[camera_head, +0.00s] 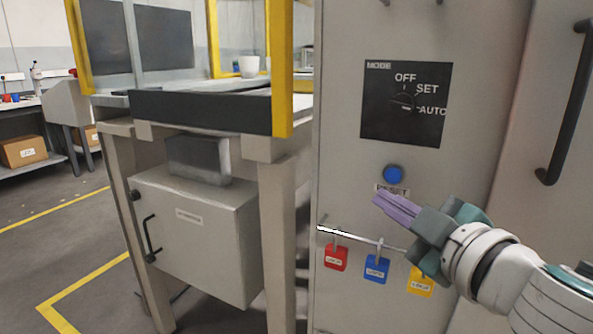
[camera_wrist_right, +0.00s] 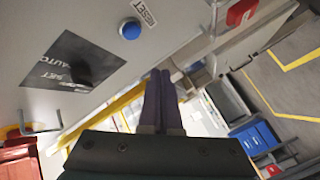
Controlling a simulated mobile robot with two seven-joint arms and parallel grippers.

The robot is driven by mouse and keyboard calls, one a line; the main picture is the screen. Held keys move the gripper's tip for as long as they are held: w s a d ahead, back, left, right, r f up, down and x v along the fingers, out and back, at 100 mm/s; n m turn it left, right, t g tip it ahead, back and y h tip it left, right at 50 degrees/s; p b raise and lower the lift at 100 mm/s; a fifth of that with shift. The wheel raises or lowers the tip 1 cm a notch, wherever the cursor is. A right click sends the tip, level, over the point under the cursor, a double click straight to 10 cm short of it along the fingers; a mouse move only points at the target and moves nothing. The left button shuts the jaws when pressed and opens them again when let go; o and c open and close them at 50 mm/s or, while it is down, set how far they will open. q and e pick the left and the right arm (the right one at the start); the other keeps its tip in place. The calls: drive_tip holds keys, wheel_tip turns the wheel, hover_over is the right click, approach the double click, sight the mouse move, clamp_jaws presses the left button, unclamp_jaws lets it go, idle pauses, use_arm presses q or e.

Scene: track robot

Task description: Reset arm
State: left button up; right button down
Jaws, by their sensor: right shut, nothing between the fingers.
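My right gripper (camera_head: 388,203) is shut and empty, its purple fingers together, in front of the grey cabinet (camera_head: 345,120). It points left, a little below the blue button (camera_head: 393,174) labelled RESET. In the right wrist view the shut fingers (camera_wrist_right: 160,90) show at the middle, and the blue button (camera_wrist_right: 130,29) is above and to their left, apart from them. The black mode panel (camera_head: 378,125) with its dark knob and the words OFF, SET and AUTO is above the button. My left gripper is not in view.
A rail (camera_head: 350,235) below the button carries a red padlock (camera_head: 336,258), a blue padlock (camera_head: 376,269) and a yellow padlock (camera_head: 421,284), close to my right gripper. A yellow-framed workstation (camera_head: 282,70) stands left of the cabinet. Open floor (camera_head: 60,235) with yellow lines lies further left.

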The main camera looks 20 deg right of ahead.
idle(0.4)
drive_tip(key=s+d+r+m+g+h+p, duration=0.1)
drive_tip(key=s+r+m+g+h+p, duration=0.25)
drive_tip(key=s+r+m+p, duration=0.55)
drive_tip(key=s+a+r+n+g+y+p, duration=0.1)
drive_tip(key=s+a+r+g+y+p, duration=0.3)
drive_tip(key=s+p, duration=0.4)
drive_tip(key=s+a+r+n+g+y+p, duration=0.1)
drive_tip(key=s+a+r+g+p, duration=0.2)
drive_tip(key=s+a+g+p, duration=0.45)
wheel_tip(320, 180, up, 36)
drive_tip(key=d+t+p, duration=0.1)
drive_tip(key=p, duration=3.6)
drive_tip(key=shift+s+d, duration=0.15)
drive_tip(key=shift+f, duration=0.15)
